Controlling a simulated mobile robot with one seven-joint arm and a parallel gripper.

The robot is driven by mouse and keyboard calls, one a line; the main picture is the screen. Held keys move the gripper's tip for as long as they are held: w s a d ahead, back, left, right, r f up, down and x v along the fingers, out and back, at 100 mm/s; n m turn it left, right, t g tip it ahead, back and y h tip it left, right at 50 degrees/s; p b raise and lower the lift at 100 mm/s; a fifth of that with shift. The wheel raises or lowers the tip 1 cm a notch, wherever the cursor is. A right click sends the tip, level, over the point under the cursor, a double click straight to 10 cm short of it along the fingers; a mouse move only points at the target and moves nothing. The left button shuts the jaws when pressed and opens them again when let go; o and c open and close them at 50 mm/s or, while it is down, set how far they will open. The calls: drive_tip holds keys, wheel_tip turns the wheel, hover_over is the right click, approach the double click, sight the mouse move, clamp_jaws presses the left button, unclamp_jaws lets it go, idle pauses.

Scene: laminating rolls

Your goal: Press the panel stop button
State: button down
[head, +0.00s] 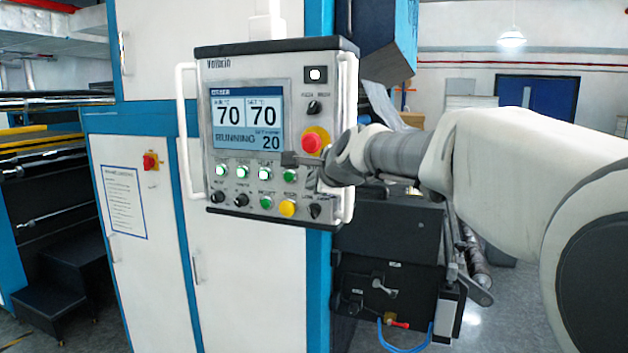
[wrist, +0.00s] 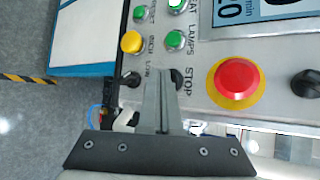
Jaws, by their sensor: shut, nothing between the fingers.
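The red stop button (head: 312,143) is a round mushroom head on a yellow ring, on the right side of the control panel (head: 205,160). In the wrist view the red button (wrist: 236,79) lies to the right of my fingers, with the label "STOP" beside its ring. My gripper (head: 290,158) is shut and empty, just below the button in the head view. In the wrist view its fingers (wrist: 154,80) point at the panel beside a black knob, clear of the red button. Whether the fingertips touch the panel I cannot tell.
The panel screen (head: 247,116) reads 70, 70, "RUNNING" and 20. Green, white and yellow buttons and black knobs sit close below the red button. White handles (head: 347,140) flank the panel. A separate red switch (head: 150,160) is on the cabinet at left.

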drive_tip(key=shift+w+d, duration=0.15)
drive_tip(key=shift+w, duration=0.3)
idle(0.7)
drive_tip(key=shift+s, duration=0.1)
drive_tip(key=shift+s+a, duration=0.25)
drive_tip(key=shift+s, duration=0.45)
drive_tip(key=s, duration=0.1)
drive_tip(key=s+a+p, duration=0.1)
drive_tip(key=s, duration=0.2)
drive_tip(key=shift+s+a+p, duration=0.35)
drive_tip(key=shift+a+p, duration=0.05)
idle(0.6)
